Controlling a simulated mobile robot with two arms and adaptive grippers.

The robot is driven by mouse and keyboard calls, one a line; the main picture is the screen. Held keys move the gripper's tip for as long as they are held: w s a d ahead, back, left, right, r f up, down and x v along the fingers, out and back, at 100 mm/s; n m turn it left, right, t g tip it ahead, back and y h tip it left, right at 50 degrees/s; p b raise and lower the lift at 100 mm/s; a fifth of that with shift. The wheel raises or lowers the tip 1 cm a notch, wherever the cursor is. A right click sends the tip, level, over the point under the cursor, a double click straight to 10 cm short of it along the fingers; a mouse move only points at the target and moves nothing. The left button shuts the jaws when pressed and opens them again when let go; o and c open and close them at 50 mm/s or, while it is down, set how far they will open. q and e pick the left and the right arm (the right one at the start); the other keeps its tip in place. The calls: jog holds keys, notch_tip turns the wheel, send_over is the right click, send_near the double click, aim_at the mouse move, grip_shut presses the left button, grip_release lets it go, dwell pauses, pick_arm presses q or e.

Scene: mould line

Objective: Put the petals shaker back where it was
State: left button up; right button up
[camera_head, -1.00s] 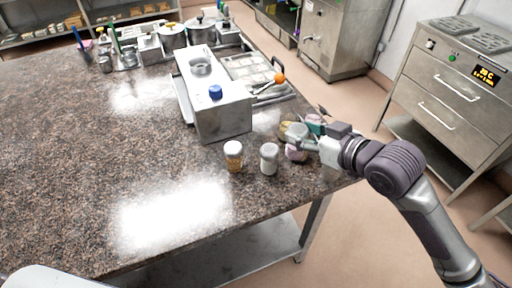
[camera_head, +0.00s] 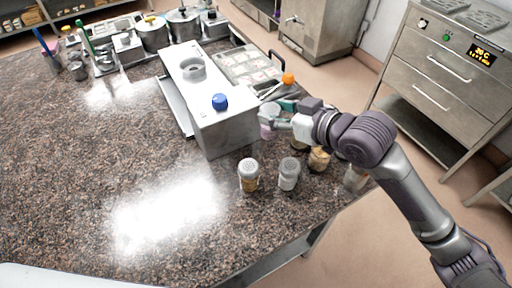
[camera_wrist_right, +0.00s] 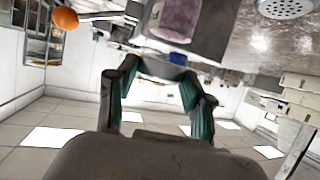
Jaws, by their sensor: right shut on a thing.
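The petals shaker (camera_head: 268,122), a clear jar with pinkish-purple contents, is at the tips of my right gripper (camera_head: 281,124). It is beside the right side of the steel box with the blue knob. In the right wrist view the purple-filled shaker (camera_wrist_right: 176,18) shows at the top, partly cut off by the frame. My right gripper is shut on it; its fingers partly hide it in the head view. I cannot tell its exact height above the counter. My left gripper is out of view.
A shaker with golden contents (camera_head: 249,180), a whitish shaker (camera_head: 289,175), a tan-filled shaker (camera_head: 319,159) and a pale jar (camera_head: 355,178) stand near the counter's right edge. The steel box (camera_head: 228,132) stands close left of the held shaker. An orange ball-ended tool (camera_head: 288,80) lies behind.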

aim_at(277, 133)
jog(key=shift+w+a+f, duration=0.1)
jog(key=shift+f, duration=0.15)
jog(key=f, duration=0.5)
jog(key=shift+s+d, duration=0.25)
jog(key=shift+d, duration=0.05)
jog(key=shift+f, duration=0.4)
notch_tip(277, 133, down, 2)
jog(key=shift+w+a+f+p, duration=0.1)
jog(key=shift+f+p, duration=0.15)
jog(key=shift+p, duration=0.1)
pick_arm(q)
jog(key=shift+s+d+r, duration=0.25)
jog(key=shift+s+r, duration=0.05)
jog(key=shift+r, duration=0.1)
pick_arm(e)
jog(key=shift+f, duration=0.5)
jog(key=o, duration=1.2)
jog(key=shift+f, duration=0.1)
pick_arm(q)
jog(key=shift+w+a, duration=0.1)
